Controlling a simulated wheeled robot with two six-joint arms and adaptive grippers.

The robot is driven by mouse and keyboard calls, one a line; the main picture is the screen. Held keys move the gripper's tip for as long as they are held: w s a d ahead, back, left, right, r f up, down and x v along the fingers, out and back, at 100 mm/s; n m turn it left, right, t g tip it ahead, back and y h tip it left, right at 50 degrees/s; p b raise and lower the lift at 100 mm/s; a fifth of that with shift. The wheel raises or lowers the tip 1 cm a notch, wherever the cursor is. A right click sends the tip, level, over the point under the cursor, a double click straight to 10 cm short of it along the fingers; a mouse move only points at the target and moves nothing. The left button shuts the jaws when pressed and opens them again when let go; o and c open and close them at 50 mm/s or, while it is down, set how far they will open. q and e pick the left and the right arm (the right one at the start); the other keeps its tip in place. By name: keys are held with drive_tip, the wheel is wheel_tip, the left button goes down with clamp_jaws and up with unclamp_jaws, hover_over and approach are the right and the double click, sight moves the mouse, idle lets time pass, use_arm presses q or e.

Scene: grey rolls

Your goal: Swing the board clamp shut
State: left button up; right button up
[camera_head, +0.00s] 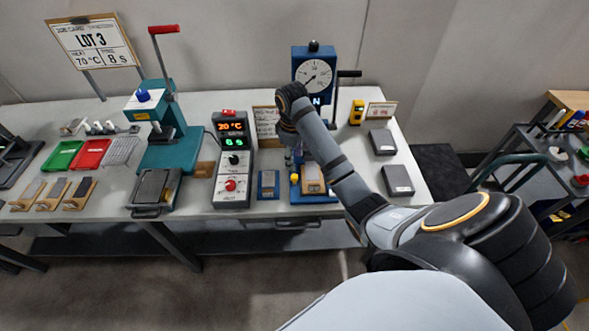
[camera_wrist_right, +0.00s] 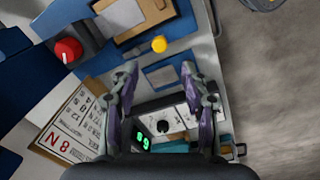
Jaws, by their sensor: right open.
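The blue stand with the dial gauge (camera_head: 313,74) is at the back right of the bench in the head view. Its blue base (camera_wrist_right: 178,27) fills the top left of the right wrist view and carries a light board (camera_wrist_right: 122,15) in a tan frame. A red knob (camera_wrist_right: 68,50) on a dark arm is beside the board, and a yellow knob (camera_wrist_right: 158,43) is at the base's corner. I cannot tell which part is the board clamp. My right gripper (camera_wrist_right: 158,72) is open and empty, above the bench near the yellow knob. In the head view my right arm partly hides the stand.
A control box (camera_head: 233,160) with lit digits stands left of the stand, with a small blue tray (camera_head: 268,184) between. A teal press (camera_head: 170,147) is farther left. Grey boxes (camera_head: 398,180) lie at the right. A printed card (camera_wrist_right: 75,125) is below the base in the wrist view.

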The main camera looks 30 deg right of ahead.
sight(294, 176)
drive_tip(key=f+b, duration=0.2)
drive_tip(key=f, duration=0.1)
drive_tip(key=f+b, duration=0.3)
drive_tip(key=f, duration=0.1)
drive_tip(key=shift+w+d+f, duration=0.1)
drive_tip(key=shift+w+f, duration=0.1)
drive_tip(key=shift+f, duration=0.3)
drive_tip(key=shift+d+f, duration=0.1)
drive_tip(key=shift+f, duration=0.65)
clamp_jaws()
drive_tip(key=shift+p, duration=0.35)
